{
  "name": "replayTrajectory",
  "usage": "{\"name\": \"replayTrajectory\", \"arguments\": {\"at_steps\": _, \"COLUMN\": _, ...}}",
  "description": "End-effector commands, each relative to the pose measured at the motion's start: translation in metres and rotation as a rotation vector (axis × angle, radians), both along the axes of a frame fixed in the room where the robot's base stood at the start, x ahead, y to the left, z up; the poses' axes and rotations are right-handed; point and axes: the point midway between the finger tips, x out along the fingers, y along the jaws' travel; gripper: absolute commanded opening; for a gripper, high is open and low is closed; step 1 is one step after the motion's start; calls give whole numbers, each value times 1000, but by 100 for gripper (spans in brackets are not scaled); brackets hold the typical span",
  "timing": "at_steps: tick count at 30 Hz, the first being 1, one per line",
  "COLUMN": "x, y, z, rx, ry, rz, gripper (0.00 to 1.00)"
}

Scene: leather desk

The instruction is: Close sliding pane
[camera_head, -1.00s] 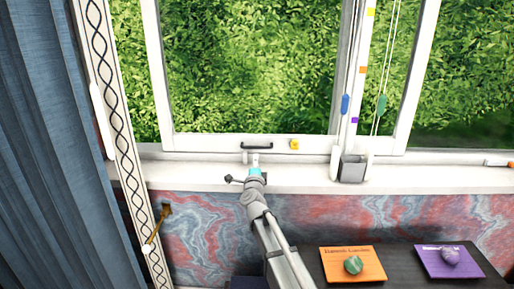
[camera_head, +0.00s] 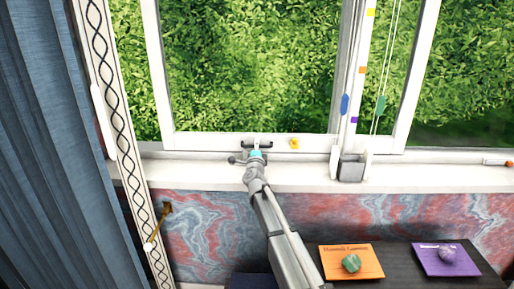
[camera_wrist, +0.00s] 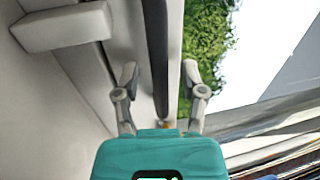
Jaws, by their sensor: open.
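The sliding pane (camera_head: 215,142) is a white-framed window sash in front of green leaves. A strip of greenery shows between its left stile and the white window jamb (camera_head: 104,122) at left. A dark handle (camera_head: 268,144) sits on its bottom rail, partly hidden by my gripper (camera_head: 257,146). In the wrist view, my gripper (camera_wrist: 160,74) is open, one finger on each side of a long dark bar (camera_wrist: 156,60), which looks like the handle. I cannot tell whether the fingers touch it. A yellow knob (camera_head: 294,143) is on the rail to the right.
A white sill (camera_head: 220,178) runs below the window. A grey box (camera_head: 352,168) and cords with blue (camera_head: 345,104) and green (camera_head: 381,104) weights are at right. A blue curtain (camera_head: 40,150) hangs at left. A dark desk (camera_head: 400,262) holds orange and purple cards with stones.

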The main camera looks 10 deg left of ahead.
Motion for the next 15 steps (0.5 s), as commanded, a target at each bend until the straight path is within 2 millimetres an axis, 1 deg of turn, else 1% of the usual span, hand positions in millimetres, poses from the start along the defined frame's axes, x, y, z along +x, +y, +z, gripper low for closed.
{"name": "replayTrajectory", "arguments": {"at_steps": 2, "x": 0, "y": 0, "z": 0, "rx": 0, "ry": 0, "rz": 0, "gripper": 54}}
{"name": "replayTrajectory", "arguments": {"at_steps": 3, "x": 0, "y": 0, "z": 0, "rx": 0, "ry": 0, "rz": 0, "gripper": 50}}
{"name": "replayTrajectory", "arguments": {"at_steps": 11, "x": 0, "y": 0, "z": 0, "rx": 0, "ry": 0, "rz": 0, "gripper": 2}}
{"name": "replayTrajectory", "arguments": {"at_steps": 12, "x": 0, "y": 0, "z": 0, "rx": 0, "ry": 0, "rz": 0, "gripper": 0}}
{"name": "replayTrajectory", "arguments": {"at_steps": 15, "x": 0, "y": 0, "z": 0, "rx": 0, "ry": 0, "rz": 0, "gripper": 0}}
